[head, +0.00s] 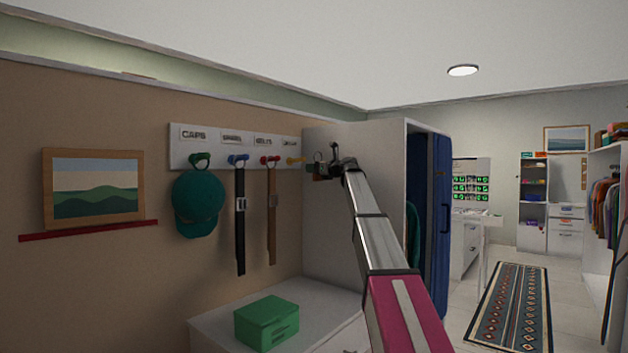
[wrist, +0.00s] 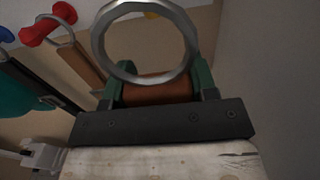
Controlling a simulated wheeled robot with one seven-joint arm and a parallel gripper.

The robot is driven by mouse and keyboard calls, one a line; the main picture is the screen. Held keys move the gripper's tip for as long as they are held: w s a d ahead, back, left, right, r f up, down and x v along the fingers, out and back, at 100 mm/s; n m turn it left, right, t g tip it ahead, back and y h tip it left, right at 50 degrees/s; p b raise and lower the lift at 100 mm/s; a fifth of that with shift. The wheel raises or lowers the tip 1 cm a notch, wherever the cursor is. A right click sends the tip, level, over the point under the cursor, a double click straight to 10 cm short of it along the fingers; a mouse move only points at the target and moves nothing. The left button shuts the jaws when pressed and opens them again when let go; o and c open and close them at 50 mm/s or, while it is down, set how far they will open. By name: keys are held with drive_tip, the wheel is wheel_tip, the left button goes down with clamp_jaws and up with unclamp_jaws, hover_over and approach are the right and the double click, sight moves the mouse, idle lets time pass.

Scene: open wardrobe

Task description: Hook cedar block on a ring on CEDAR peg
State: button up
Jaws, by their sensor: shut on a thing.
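My gripper (head: 325,170) is shut on the cedar block, a reddish-brown piece (wrist: 155,90) held between two green fingertips in the wrist view. A large grey metal ring (wrist: 101,42) stands up from the block. In the head view my gripper is just right of this peg.
The peg board (head: 220,162) also has a green peg with a teal cap (head: 196,205), a blue peg with a black belt (head: 240,230) and a red peg with a brown belt (head: 271,225). A white wardrobe side (head: 335,235) stands close right. A green box (head: 266,322) lies below.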

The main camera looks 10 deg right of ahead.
drive_tip(key=shift+w+a, duration=0.1)
drive_tip(key=shift+w, duration=0.05)
drive_tip(key=shift+f+x, duration=0.2)
drive_tip(key=shift+x, duration=2.4)
drive_tip(key=shift+f+x, duration=0.2)
drive_tip(key=shift+x, duration=2.4)
drive_tip(key=shift+w+a+f, duration=0.35)
drive_tip(key=shift+a+f, duration=0.05)
drive_tip(key=shift+f, duration=0.2)
drive_tip(key=o, duration=1)
